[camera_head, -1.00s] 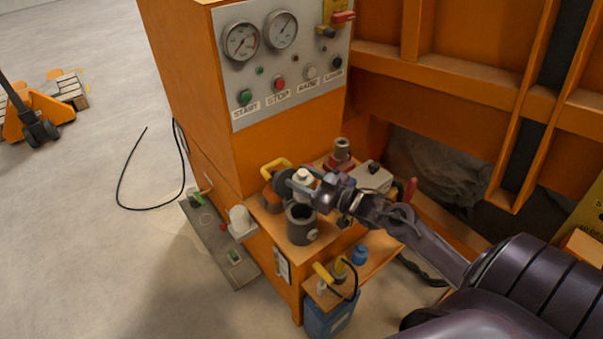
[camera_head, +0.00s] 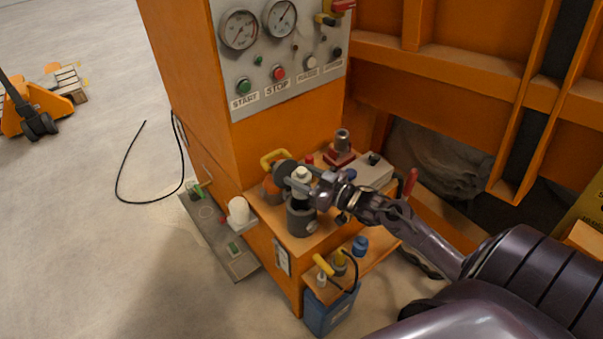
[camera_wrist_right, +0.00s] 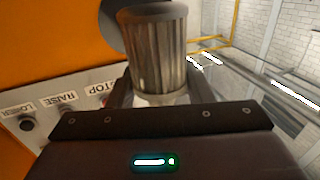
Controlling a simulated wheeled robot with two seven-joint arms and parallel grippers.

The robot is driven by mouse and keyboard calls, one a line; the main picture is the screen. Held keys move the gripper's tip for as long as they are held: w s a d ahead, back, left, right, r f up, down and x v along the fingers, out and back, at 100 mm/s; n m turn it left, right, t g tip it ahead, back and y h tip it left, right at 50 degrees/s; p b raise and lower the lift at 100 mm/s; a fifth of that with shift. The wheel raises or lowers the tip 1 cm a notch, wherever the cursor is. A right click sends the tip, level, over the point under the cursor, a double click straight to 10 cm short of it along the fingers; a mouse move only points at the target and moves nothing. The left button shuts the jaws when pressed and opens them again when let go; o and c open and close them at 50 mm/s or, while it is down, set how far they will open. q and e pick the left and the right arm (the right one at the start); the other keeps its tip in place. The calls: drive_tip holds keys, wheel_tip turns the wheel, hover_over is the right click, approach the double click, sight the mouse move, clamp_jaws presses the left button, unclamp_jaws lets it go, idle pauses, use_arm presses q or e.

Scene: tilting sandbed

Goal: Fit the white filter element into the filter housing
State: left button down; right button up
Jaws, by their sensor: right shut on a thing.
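The white filter element (camera_head: 301,175) is upright between the fingers of my right gripper (camera_head: 302,184), which is shut on it. In the right wrist view the filter element (camera_wrist_right: 158,55) is a pleated cylinder with a plain end cap, standing between the fingers. The filter housing (camera_head: 301,220) is a dark grey open cup on the orange shelf, directly below the element. The element's lower end is at the housing's mouth; the gripper partly hides it, so I cannot tell how far in it is. My left gripper is not in view.
A round dark lid (camera_head: 285,171) is just behind the gripper. A grey box (camera_head: 371,171) and a red-based metal fitting (camera_head: 341,149) are on the shelf's back right. The gauge panel (camera_head: 281,60) rises behind.

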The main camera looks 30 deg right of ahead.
drive_tip(key=shift+f+b, duration=0.8)
drive_tip(key=shift+f, duration=0.75)
drive_tip(key=shift+p, duration=0.7)
idle(0.3)
idle(0.4)
drive_tip(key=shift+f+b, duration=0.55)
drive_tip(key=shift+f, duration=0.15)
drive_tip(key=shift+f+b, duration=1.9)
drive_tip(key=shift+f, duration=0.7)
drive_tip(key=shift+f, duration=0.1)
